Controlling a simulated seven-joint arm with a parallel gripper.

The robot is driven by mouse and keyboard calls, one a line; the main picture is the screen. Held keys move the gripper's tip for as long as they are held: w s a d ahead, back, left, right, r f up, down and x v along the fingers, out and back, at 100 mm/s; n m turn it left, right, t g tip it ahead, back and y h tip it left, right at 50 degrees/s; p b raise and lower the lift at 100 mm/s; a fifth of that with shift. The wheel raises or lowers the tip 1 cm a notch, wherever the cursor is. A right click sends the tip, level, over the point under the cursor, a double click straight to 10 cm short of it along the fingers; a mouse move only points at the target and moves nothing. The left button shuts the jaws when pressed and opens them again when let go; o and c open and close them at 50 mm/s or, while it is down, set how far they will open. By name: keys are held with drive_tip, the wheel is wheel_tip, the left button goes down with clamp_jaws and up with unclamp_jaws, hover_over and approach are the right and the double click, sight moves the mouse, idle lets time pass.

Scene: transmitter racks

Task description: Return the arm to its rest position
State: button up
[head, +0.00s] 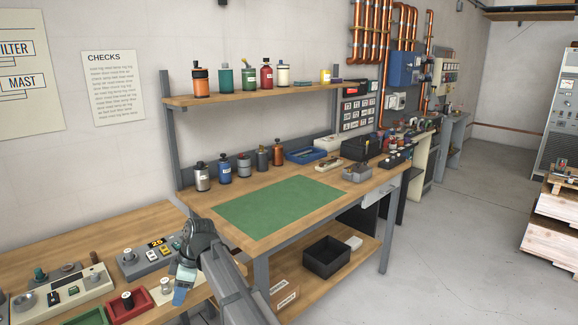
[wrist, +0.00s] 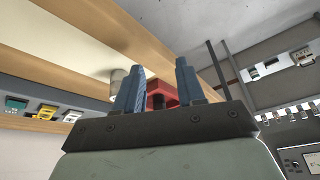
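My gripper (head: 180,291) is low at the left front in the head view, over the right end of the near wooden bench. In the wrist view its two blue fingers (wrist: 158,72) stand apart, and I see nothing held between them. A red shape (wrist: 163,92) shows beyond the gap, partly hidden by the fingers; I cannot tell exactly what it is. My grey arm reaches in from the bottom of the head view, bent at the wrist.
The near bench (head: 60,245) carries a grey device with an orange display (head: 150,255), a beige panel (head: 70,290) and a red tray (head: 128,310). Behind stands a workbench with a green mat (head: 280,210), bottles and a shelf (head: 250,95).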

drive_tip(key=s+d+f+m+g+h, duration=0.1)
drive_tip(key=s+d+f+m, duration=0.25)
drive_tip(key=d+f, duration=0.7)
drive_tip(key=s+d+f+m+h, duration=0.15)
drive_tip(key=d+f+m, duration=0.25)
drive_tip(key=d+f, duration=0.65)
drive_tip(key=s+d+f+m+g, duration=0.1)
drive_tip(key=s+d+f+m, duration=0.2)
drive_tip(key=d+f, duration=0.7)
drive_tip(key=s+d+f+m+g, duration=0.1)
drive_tip(key=s+d+f+m, duration=0.2)
drive_tip(key=s, duration=0.6)
drive_tip(key=s+d+f+m+g+h, duration=0.1)
drive_tip(key=s+d+f+m, duration=0.3)
drive_tip(key=s+d+f, duration=0.4)
drive_tip(key=s+d+f+m+g+h, duration=0.1)
drive_tip(key=s+d+f+m, duration=0.2)
drive_tip(key=s, duration=0.9)
drive_tip(key=d+f, duration=0.3)
drive_tip(key=f, duration=0.1)
drive_tip(key=shift+d, duration=0.2)
